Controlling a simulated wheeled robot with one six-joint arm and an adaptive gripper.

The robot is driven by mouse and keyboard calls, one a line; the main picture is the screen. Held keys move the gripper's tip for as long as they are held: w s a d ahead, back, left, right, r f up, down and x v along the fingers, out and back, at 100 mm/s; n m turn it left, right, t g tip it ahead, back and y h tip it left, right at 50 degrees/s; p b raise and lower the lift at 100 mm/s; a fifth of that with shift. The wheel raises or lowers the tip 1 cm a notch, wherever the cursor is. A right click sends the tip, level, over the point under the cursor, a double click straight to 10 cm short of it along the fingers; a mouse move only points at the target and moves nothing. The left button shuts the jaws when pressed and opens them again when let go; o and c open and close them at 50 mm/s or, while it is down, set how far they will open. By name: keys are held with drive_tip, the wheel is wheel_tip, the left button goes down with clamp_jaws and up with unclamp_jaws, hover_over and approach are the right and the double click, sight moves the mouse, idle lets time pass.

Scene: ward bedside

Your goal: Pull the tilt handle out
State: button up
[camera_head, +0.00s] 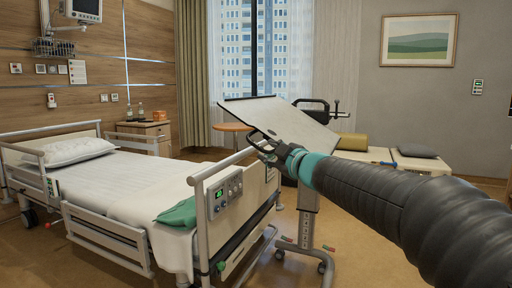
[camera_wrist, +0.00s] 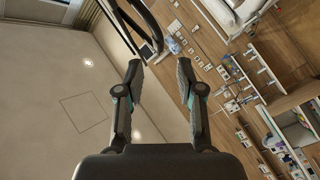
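A tilted white tabletop (camera_head: 285,118) on a wheeled column (camera_head: 308,212) stands just beyond the foot of the bed. My gripper (camera_head: 264,142) is at the tabletop's lower near edge, reached in from the right. In the wrist view my gripper (camera_wrist: 159,66) is open, its two fingers apart with nothing between them. A thin black loop (camera_wrist: 151,27), which looks like the tilt handle, shows just ahead of the fingertips, nearer the left finger. I cannot tell whether it touches that finger. In the head view the handle is hard to tell from the dark fingers.
The bed (camera_head: 120,185) fills the left, with a control panel (camera_head: 226,192) and a green cloth (camera_head: 178,213) at its foot.

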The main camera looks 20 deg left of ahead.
sight(257, 146)
drive_tip(key=x, duration=0.8)
drive_tip(key=shift+w+a+p, duration=0.1)
drive_tip(key=shift+w+p, duration=0.1)
drive_tip(key=shift+p, duration=0.15)
clamp_jaws()
